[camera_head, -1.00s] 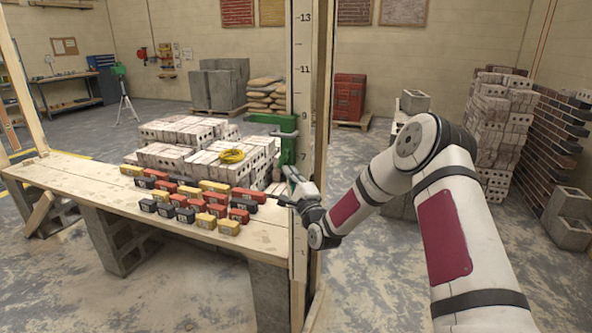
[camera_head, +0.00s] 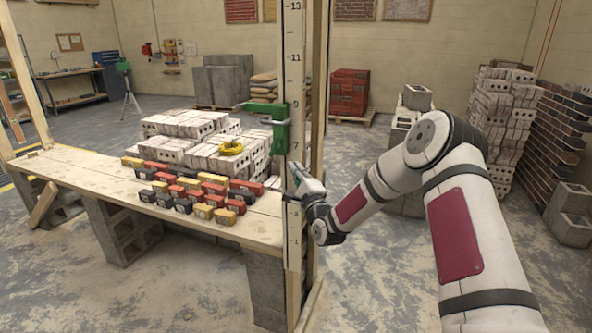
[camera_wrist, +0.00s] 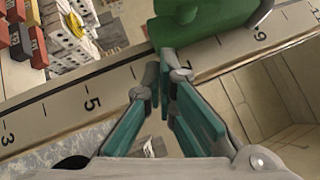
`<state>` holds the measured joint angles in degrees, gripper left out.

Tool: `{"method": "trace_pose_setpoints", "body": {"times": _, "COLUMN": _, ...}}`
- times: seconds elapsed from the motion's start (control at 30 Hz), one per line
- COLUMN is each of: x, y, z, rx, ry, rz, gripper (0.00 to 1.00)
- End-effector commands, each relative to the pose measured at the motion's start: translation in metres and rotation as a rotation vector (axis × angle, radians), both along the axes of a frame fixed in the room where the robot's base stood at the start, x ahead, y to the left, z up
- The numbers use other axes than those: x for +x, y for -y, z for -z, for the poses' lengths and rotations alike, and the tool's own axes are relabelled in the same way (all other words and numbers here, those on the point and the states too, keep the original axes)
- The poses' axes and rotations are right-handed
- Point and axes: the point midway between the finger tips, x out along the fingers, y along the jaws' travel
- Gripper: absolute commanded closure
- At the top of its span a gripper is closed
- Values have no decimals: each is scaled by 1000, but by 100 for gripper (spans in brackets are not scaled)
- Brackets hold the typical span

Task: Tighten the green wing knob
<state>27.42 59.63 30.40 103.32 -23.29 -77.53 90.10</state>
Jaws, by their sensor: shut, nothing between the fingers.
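A green clamp body (camera_head: 268,111) sits on the upright numbered post (camera_head: 294,80). In the wrist view the clamp (camera_wrist: 215,18) fills the top centre, with a darker green rounded lug (camera_wrist: 186,10) on its face. I cannot tell surely whether this lug is the wing knob. My gripper (camera_head: 297,178) is beside the post, below the clamp in the head view. In the wrist view my gripper (camera_wrist: 166,78) has its teal fingers closed together at the clamp's lower edge, holding nothing. Whether the tips touch the clamp is unclear.
A wooden plank bench (camera_head: 100,190) on concrete blocks extends left of the post. Several red, yellow and black small blocks (camera_head: 190,190) lie on it. Pale brick stacks (camera_head: 195,140) with a yellow coil (camera_head: 231,148) stand behind. Open floor (camera_head: 385,250) lies right of the post.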

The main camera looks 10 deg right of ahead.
Motion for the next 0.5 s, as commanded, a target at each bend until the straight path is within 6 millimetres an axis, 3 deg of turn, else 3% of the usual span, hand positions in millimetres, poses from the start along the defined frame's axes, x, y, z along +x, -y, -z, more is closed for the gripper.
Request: {"method": "trace_pose_setpoints", "body": {"times": 0.5, "x": -66, "y": 8, "z": 17, "rx": 1, "ry": -2, "rz": -1, "gripper": 100}}
